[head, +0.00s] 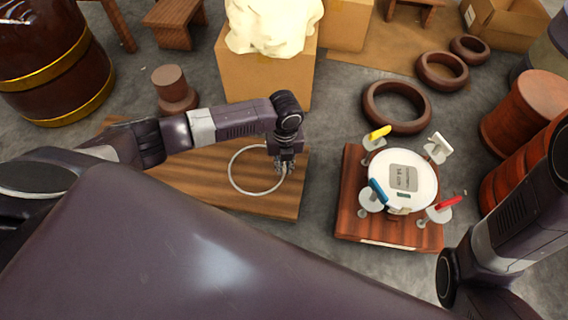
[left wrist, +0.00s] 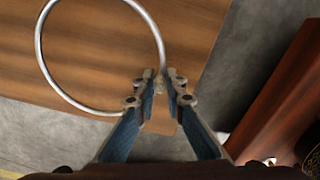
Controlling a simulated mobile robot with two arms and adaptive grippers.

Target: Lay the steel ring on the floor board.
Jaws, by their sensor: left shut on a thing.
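The steel ring (head: 229,170) is a thin, pale metal hoop. My left gripper (head: 284,168) is shut on its right edge. In the left wrist view, the fingertips (left wrist: 160,87) pinch the ring (left wrist: 39,45) at its lower right side. The floor board (head: 270,206) is a flat brown wooden panel, and it also shows in the left wrist view (left wrist: 100,55). The ring appears over the board's right part, roughly flat to it. I cannot tell whether it touches the board. My left arm covers part of the board. My right gripper is out of view.
A reddish wooden stand (head: 350,215) with a round white drum head (head: 415,180) and coloured-handled clamps stands to the right. A cardboard box (head: 265,80) is behind the board. Dark rings (head: 370,105) lie at the back right. A brown stepped block (head: 175,92) stands behind my left arm.

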